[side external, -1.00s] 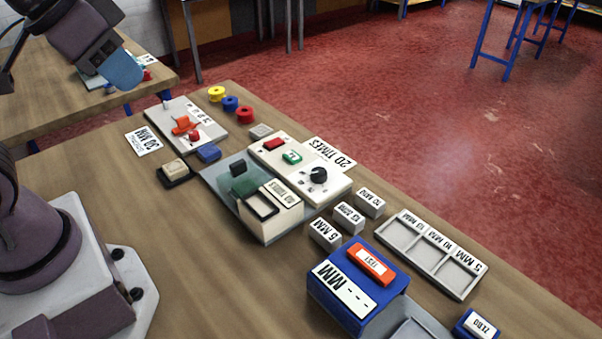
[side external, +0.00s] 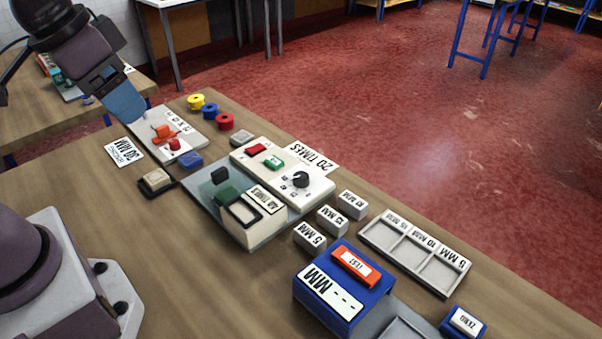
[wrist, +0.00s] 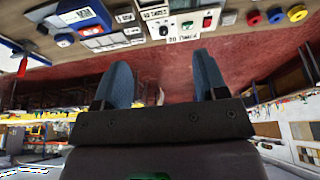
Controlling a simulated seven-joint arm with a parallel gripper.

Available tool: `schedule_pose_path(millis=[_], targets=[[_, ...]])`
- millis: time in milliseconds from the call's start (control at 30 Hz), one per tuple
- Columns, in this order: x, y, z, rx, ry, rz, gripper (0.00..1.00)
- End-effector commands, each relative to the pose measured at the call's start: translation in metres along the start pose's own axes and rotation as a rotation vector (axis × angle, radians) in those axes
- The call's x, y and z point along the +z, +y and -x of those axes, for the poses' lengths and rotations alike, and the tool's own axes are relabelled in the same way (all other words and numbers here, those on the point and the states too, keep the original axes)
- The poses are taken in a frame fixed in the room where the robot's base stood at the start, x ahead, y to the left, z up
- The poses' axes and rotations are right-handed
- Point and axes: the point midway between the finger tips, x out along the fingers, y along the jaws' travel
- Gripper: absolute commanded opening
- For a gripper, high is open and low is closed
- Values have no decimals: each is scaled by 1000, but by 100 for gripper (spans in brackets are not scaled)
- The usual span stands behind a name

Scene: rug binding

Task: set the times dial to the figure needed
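The times dial is a black round knob (side external: 300,180) on a white panel (side external: 322,190) with a red button (side external: 256,149) and a green switch (side external: 273,163). Small marks surround the knob, too small to read. A "20 TIMES" card (side external: 315,160) lies against the panel's far edge. In the wrist view the knob (wrist: 163,30) shows at the top, beyond my fingertips. My gripper (wrist: 162,75) is open and empty, its two blue fingers apart. In the side view my gripper (side external: 128,108) hangs above the left end of the table, well away from the dial.
A machine with a "40 TIMES" label (side external: 264,198) stands in front of the panel. A board with orange and red parts (side external: 190,142) and coloured spools (side external: 210,110) lie left. Labelled blocks (side external: 333,219), a blue "TEST" box (side external: 340,290) and a tray (side external: 415,255) stand right.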

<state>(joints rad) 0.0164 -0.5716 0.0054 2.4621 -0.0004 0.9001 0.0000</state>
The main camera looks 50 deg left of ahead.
Motion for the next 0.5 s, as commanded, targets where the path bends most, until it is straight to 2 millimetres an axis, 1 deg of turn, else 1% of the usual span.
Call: schedule_pose_path(millis=[33, 100, 167, 267, 367, 467, 500], targets=[[-10, 1, -10, 3, -48, -1, 65], [-26, 2, -21, 7, -101, -2, 65], [-41, 3, -32, 10, -141, -1, 65], [-67, 4, -54, 12, -202, 2, 65], [-92, 6, -81, 12, -257, 4, 65], [-116, 8, -113, 10, -307, 6, 65], [-124, 9, -127, 9, -326, 7, 65]])
